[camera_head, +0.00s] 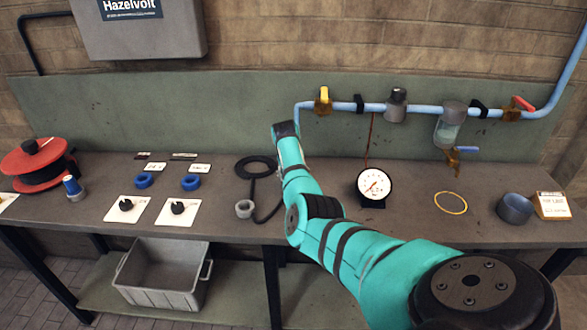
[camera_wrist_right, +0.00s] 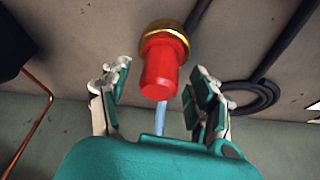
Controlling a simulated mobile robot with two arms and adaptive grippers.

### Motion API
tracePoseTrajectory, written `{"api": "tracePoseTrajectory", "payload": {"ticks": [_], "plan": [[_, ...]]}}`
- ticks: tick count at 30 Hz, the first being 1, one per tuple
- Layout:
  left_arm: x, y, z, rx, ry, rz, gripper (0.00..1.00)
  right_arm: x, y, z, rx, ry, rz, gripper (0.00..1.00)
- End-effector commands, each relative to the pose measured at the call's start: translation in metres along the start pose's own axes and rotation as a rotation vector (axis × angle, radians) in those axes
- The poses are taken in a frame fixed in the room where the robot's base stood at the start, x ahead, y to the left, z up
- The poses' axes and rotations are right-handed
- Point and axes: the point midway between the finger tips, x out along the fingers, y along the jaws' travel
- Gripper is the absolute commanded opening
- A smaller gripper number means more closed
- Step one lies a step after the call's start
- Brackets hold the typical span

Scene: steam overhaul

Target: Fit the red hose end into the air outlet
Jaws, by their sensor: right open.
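In the right wrist view, a red cylindrical end (camera_wrist_right: 164,72) with a brass collar (camera_wrist_right: 168,33) sits between the fingers of my right gripper (camera_wrist_right: 160,95). The fingers are open, with a gap visible on both sides of the red end. A light blue pipe shows behind it. I cannot tell whether the brass collar belongs to the red end or to the air outlet. In the head view my right arm reaches to the left end of the blue pipe (camera_head: 341,107), where the pipe bends down. The arm hides the gripper and the red end there. My left gripper is out of view.
A black coil (camera_head: 255,167) lies on the bench left of my arm. A dial gauge (camera_head: 373,187) stands right of it. A yellow-handled valve (camera_head: 323,100) and a filter bowl (camera_head: 451,125) sit on the pipe. A hose reel (camera_head: 38,162) stands far left. A grey crate (camera_head: 163,275) is below.

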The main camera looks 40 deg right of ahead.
Motion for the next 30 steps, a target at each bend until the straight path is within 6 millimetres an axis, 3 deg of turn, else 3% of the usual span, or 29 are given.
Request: {"api": "tracePoseTrajectory", "payload": {"ticks": [5,18,24,30], "plan": [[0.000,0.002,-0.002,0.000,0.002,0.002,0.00,-0.017,-0.001,0.000,0.001,0.004,-0.001,0.62],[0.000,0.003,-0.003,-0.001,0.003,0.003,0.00,-0.102,-0.001,-0.001,0.001,0.003,-0.002,0.62],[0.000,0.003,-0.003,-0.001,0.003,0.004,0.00,-0.117,-0.001,0.000,0.000,0.002,-0.002,0.62],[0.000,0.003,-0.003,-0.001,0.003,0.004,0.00,-0.119,0.000,0.000,-0.001,0.001,-0.001,0.62]]}}
